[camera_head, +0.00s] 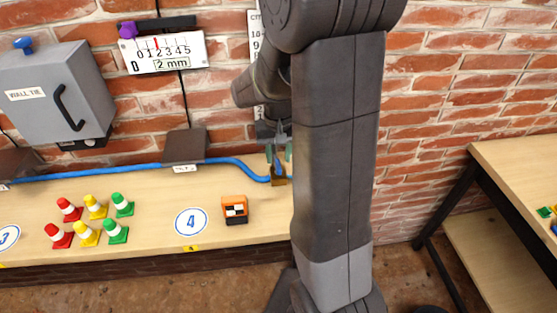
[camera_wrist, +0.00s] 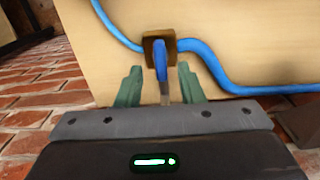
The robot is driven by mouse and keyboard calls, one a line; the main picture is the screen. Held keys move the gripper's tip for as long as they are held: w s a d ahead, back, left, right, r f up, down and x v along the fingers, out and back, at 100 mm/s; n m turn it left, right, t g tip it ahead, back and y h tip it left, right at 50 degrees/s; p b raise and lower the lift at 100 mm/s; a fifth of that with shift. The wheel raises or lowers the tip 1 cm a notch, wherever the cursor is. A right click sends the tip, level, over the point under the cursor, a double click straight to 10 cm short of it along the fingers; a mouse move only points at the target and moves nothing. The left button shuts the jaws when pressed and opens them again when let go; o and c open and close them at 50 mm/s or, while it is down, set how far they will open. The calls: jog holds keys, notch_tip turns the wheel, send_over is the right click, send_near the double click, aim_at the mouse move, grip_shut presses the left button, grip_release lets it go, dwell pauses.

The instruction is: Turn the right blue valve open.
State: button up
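The right blue valve has a brass body (camera_wrist: 149,48) and a blue lever handle (camera_wrist: 161,62). It sits on the blue hose near the right end of the wooden bench, partly hidden by my arm in the head view, where its brass body (camera_head: 279,181) shows low between my fingers. My gripper (camera_wrist: 160,68) has two green fingers spread apart, one on each side of the handle, with gaps visible on both sides. The handle points toward my palm and has a greyish end. In the head view my gripper (camera_head: 278,153) is above the valve, pointing down.
The blue hose (camera_head: 110,172) runs along the bench (camera_head: 155,207) and under a dark bracket (camera_head: 185,146). Small coloured cones (camera_head: 88,234) and an orange block (camera_head: 235,209) stand in front. A grey box (camera_head: 50,95) and a gauge (camera_head: 163,52) hang on the brick wall.

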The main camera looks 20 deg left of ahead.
aim_at(278, 168)
jog(key=shift+f, duration=1.35)
grip_shut()
